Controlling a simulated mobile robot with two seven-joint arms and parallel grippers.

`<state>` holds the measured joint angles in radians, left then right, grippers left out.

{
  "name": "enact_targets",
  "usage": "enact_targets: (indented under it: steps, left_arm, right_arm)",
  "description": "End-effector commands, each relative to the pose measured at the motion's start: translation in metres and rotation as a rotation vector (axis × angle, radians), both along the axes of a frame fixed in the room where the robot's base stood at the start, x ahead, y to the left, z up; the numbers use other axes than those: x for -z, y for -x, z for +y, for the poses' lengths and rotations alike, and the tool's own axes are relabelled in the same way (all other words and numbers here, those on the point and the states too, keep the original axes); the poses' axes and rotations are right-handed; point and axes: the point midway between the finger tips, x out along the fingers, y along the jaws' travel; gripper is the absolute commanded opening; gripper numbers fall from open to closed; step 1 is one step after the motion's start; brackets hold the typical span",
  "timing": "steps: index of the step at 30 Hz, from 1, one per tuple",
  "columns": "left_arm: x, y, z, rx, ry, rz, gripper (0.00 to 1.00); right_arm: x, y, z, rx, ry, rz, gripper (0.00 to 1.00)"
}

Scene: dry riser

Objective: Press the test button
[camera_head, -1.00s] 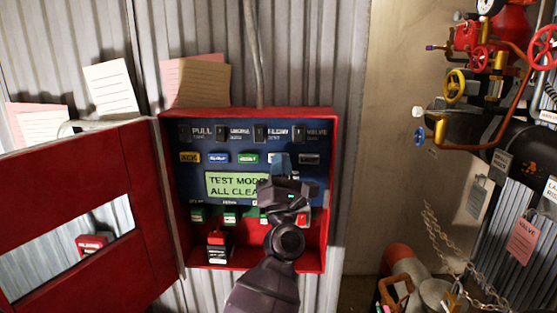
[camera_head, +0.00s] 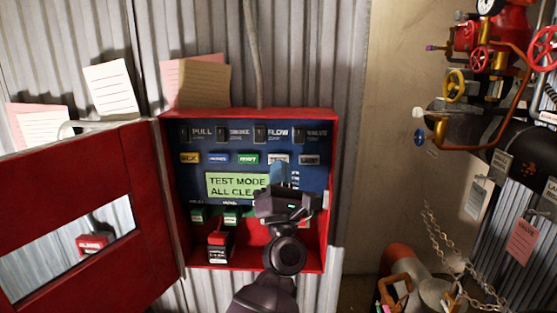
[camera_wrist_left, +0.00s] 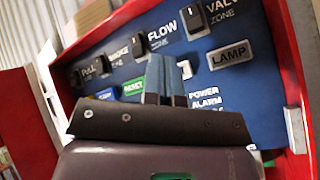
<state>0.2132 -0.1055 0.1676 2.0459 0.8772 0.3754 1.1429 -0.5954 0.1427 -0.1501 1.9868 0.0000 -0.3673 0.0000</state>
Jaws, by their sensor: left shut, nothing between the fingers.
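The red control box has a blue panel (camera_head: 228,136) with a row of small buttons. A pale button (camera_head: 279,158), fourth in that row, is probably the test button; its label is unreadable here. In the left wrist view it is mostly hidden behind my fingers, with a white edge (camera_wrist_left: 185,69) showing. My left gripper (camera_head: 279,167) is shut and empty, its blue fingertips just below or at this button. I cannot tell whether they touch it. The fingers also show in the left wrist view (camera_wrist_left: 165,62). The green display (camera_head: 233,185) reads "TEST MODE" and "ALL CLEA", its end hidden. My right gripper is out of view.
A green RESET button (camera_head: 248,158) and a grey LAMP button (camera_head: 309,159) flank the pale one. Switches (camera_head: 260,134) line the top. The open red door (camera_head: 90,180) stands left. Pipes and valves (camera_head: 470,90) are at the right.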

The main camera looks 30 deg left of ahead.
Motion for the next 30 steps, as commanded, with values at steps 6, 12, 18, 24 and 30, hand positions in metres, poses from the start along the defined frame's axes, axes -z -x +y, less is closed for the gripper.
enact_targets:
  steps: [6, 12, 18, 24, 30]
  left_arm:
    - [0.0, 0.015, -0.009, -0.001, 0.0, 0.002, 0.0]
    - [0.0, 0.027, -0.016, -0.001, 0.0, 0.001, 0.0]
    - [0.0, 0.03, -0.018, -0.001, 0.0, 0.0, 0.0]
    - [0.0, 0.029, -0.018, -0.001, 0.0, 0.0, 0.0]
    - [0.0, 0.029, -0.017, -0.001, 0.0, 0.0, 0.0]
  right_arm:
    - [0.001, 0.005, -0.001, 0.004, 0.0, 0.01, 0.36]
    - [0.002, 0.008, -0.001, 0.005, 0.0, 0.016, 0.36]
    - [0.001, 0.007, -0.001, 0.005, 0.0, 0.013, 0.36]
    - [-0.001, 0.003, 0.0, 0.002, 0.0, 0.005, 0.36]
    - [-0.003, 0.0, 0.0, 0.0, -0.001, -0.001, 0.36]
